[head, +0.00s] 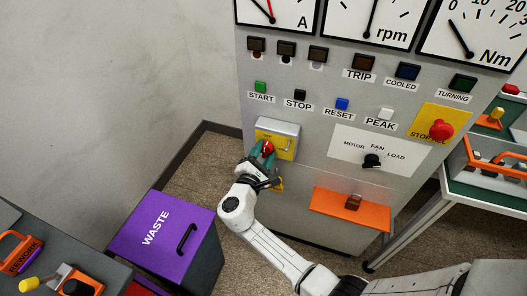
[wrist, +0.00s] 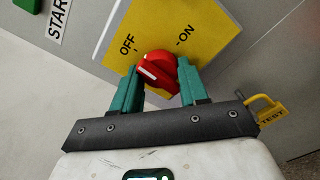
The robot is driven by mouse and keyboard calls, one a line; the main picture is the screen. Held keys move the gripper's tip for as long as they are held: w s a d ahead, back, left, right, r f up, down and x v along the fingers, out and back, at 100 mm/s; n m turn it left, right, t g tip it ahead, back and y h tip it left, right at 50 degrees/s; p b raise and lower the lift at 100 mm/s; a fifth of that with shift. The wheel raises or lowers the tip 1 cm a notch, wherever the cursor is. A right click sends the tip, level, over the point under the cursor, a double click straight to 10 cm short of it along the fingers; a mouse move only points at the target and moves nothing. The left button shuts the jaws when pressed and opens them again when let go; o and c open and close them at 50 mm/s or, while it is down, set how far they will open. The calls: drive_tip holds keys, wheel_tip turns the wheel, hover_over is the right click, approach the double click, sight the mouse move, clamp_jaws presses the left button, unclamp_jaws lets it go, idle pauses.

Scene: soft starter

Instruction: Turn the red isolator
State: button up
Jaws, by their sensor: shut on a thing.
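The red isolator (head: 267,147) is a rotary knob on a yellow plate (head: 288,142) at the lower left of the grey panel. In the wrist view the red isolator (wrist: 157,70) shows a white mark on its left side, pointing up and left toward the OFF label (wrist: 127,44). The ON label (wrist: 186,34) is to its upper right. My gripper (head: 262,155) is at the knob. In the wrist view the green fingers of my gripper (wrist: 160,82) are on either side of the knob, shut on it. The knob's lower part is hidden by my gripper.
A yellow padlock-like piece tagged TEST (wrist: 268,108) hangs just right of my gripper. A purple WASTE bin (head: 165,228) stands lower left. An orange shelf (head: 340,208) juts from the panel at right. START (head: 261,87) and STOP (head: 300,95) buttons are above.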

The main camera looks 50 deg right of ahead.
drive_tip(key=shift+f+n, duration=0.1)
drive_tip(key=shift+n, duration=0.5)
drive_tip(key=o, duration=1.1)
drive_tip(key=shift+c, duration=0.2)
drive_tip(key=shift+a, duration=0.15)
drive_tip(key=v, duration=1)
drive_tip(key=shift+a+b, duration=0.3)
drive_tip(key=shift+b, duration=0.05)
drive_tip(key=shift+s, duration=0.2)
drive_tip(key=s+d+f+m+g+y, duration=0.25)
drive_tip(key=s+m+y, duration=0.2)
drive_tip(key=s, duration=0.35)
drive_tip(key=s+d+f+m+g+y, duration=0.1)
drive_tip(key=s+f+m+g+y, duration=0.25)
drive_tip(key=s+m, duration=0.3)
drive_tip(key=s+a+m+y, duration=0.4)
drive_tip(key=s+a+y, duration=0.4)
drive_tip(key=shift+a+t+y, duration=0.3)
drive_tip(key=shift+t+y, duration=0.1)
